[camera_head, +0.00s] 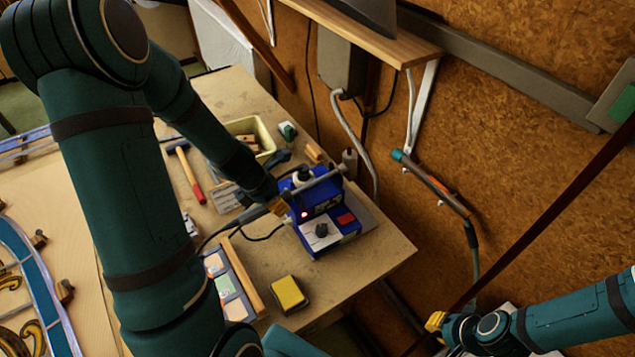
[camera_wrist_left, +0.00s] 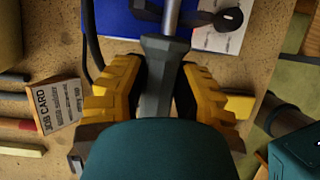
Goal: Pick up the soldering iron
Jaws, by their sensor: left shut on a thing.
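The soldering iron has a grey handle (camera_wrist_left: 163,65) in the left wrist view, with a metal shaft running up past the blue soldering station (camera_wrist_left: 118,18). My left gripper (camera_wrist_left: 160,85) is shut on the handle, with a yellow finger on each side. In the head view the iron (camera_head: 322,184) lies across the top of the blue station (camera_head: 319,243), and my left gripper (camera_head: 279,206) is at its left end, partly hidden by my arm. I cannot tell whether the iron still touches its holder. My right gripper (camera_head: 437,322) is beyond the table's right side, its finger gap not readable.
A yellow sponge (camera_head: 289,293) lies near the front edge. A red-handled hammer (camera_head: 187,172), a cream bin (camera_head: 249,131) and a job card (camera_wrist_left: 57,105) lie around the station. The leaded panel (camera_head: 38,280) is at left.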

